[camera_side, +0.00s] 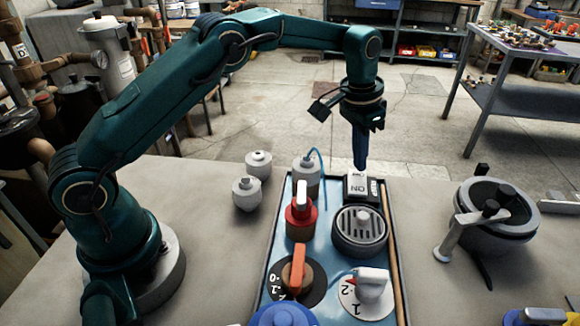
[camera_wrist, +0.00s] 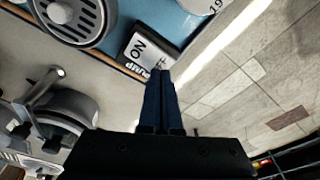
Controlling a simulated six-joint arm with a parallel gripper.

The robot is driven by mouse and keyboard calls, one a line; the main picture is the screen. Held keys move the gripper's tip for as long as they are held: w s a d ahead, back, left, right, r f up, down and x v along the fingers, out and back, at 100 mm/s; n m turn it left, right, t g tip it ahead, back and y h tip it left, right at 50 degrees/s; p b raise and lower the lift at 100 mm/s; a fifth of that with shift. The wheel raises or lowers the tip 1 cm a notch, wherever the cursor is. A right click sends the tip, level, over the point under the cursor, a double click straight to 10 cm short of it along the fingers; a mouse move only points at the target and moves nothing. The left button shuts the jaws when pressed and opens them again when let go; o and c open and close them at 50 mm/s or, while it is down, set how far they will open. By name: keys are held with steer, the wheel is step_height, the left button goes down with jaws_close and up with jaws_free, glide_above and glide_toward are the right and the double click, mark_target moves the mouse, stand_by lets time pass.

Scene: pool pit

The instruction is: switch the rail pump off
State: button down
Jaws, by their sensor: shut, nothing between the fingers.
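The pump rocker switch (camera_side: 358,187) is a small pale block with a dark surround at the far right corner of the blue panel. Its ON mark faces the near side in the side view. The switch also shows in the wrist view (camera_wrist: 140,46), with ON readable, PUMP lettering beside it and part of another mark near my fingertips. My gripper (camera_side: 360,168) points down, shut and empty, at the switch's far end. Its fingertips (camera_wrist: 163,72) overlap the switch's edge in the wrist view. I cannot tell whether they touch it or which side of the rocker is down.
On the panel (camera_side: 330,250) are a round grille (camera_side: 360,232), a red valve (camera_side: 301,215), an orange-handled dial (camera_side: 295,270), a white dial (camera_side: 368,288) and a grey canister (camera_side: 307,180). A grey crank device (camera_side: 490,220) stands right. Bare table lies between.

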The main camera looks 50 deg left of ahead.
steer(key=shift+f, duration=0.85)
stand_by(0.3)
steer(key=shift+r, duration=3.55)
step_height(320, 180, up, 10)
steer(key=t, duration=0.2)
glide_above(356, 174)
steer(key=s, duration=0.3)
steer(key=s+a+r+n+t, duration=0.1)
steer(key=s+a+r, duration=0.1)
steer(key=s+r, duration=0.45)
steer(key=s+a+f+n, duration=0.1)
steer(key=s+f+n, duration=0.1)
steer(key=s+f, duration=1)
steer(key=s, duration=0.4)
steer(key=shift+t, duration=0.4)
